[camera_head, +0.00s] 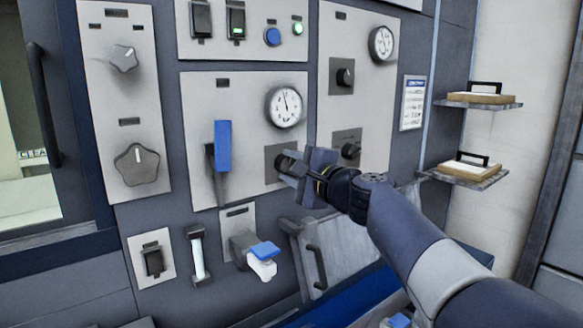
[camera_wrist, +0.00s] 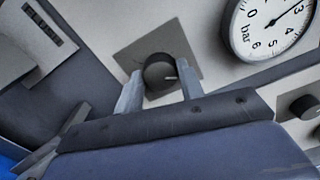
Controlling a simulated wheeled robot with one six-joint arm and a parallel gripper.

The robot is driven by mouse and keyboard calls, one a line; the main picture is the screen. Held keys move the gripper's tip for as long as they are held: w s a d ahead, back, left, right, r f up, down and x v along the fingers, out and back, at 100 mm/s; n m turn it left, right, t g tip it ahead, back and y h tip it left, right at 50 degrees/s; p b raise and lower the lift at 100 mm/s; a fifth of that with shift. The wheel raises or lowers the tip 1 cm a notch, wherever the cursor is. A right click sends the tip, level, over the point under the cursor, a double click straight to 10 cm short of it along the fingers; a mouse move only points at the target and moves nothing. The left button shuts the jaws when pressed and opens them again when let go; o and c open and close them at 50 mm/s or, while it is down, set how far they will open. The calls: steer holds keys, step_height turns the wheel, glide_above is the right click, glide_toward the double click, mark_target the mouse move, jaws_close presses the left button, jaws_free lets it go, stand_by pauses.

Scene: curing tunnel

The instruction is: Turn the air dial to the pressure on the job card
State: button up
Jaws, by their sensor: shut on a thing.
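The air dial is a round black knob on a grey square plate, below a white gauge (camera_head: 285,106). My gripper (camera_head: 290,166) reaches it from the right and hides most of it in the head view. In the wrist view the dial (camera_wrist: 160,73) sits between both fingers of my gripper (camera_wrist: 157,88), which are shut on it; a pale mark shows on its face. The gauge, in bar, also shows in the wrist view (camera_wrist: 278,24), partly cut off, its needle near 3. The job card (camera_head: 412,103) hangs on the right panel; its text is too small to read.
A blue-handled lever (camera_head: 222,146) stands left of the dial. A second gauge (camera_head: 382,44) and two black knobs are on the panel to the right. Two small shelves (camera_head: 478,103) hold boards farther right. A blue-topped valve handle (camera_head: 263,251) juts out below.

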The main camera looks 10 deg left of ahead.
steer(key=o, duration=1)
steer(key=b+v, duration=0.1)
steer(key=v, duration=0.9)
steer(key=shift+s+d, duration=0.2)
steer(key=shift+d, duration=0.15)
steer(key=shift+a, duration=0.1)
steer(key=p+x, duration=0.1)
steer(key=x, duration=0.9)
steer(key=shift+w+a, duration=0.25)
steer(key=shift+a, duration=0.05)
steer(key=shift+d, duration=0.1)
